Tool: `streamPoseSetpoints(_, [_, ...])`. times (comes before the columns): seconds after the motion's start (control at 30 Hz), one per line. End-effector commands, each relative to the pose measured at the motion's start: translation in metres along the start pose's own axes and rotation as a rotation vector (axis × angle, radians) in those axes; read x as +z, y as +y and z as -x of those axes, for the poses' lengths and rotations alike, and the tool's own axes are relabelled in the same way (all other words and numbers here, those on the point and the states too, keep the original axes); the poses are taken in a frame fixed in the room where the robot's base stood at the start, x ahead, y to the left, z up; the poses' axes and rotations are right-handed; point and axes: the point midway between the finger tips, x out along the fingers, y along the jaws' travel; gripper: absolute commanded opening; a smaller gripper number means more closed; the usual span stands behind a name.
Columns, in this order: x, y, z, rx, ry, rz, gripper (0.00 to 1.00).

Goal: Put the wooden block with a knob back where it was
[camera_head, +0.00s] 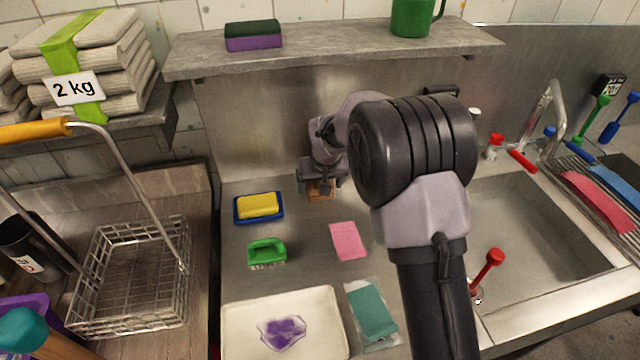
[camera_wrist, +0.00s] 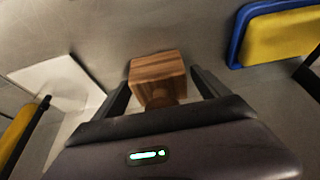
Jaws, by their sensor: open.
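The wooden block with a knob (camera_wrist: 157,72) shows striped brown wood in the wrist view, its knob pointing toward my gripper. In the head view the block (camera_head: 321,191) is a small brown patch under my gripper (camera_head: 320,186), on the grey counter near the back wall, mostly hidden by the jaws. In the wrist view my gripper (camera_wrist: 160,82) is open, with one finger on each side of the block. I cannot tell whether either finger touches it.
A blue dish (camera_head: 280,216) with a yellow sponge (camera_head: 257,205) lies left of the block. A green brush (camera_head: 267,252), a pink cloth (camera_head: 348,241), a teal packet (camera_head: 371,310) and a white tray (camera_head: 335,338) lie nearer. A shelf (camera_head: 330,55) overhangs behind; the sink (camera_head: 540,230) is right.

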Motion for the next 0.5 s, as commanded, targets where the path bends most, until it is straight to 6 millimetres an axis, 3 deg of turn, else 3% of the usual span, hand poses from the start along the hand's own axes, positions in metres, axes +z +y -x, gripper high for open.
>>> streamPoseSetpoints(0.3, [-0.004, 0.000, 0.083, 0.000, 0.004, 0.000, 0.85])
streamPoseSetpoints(0.5, [-0.002, 0.000, 0.118, 0.000, 0.001, 0.000, 0.85])
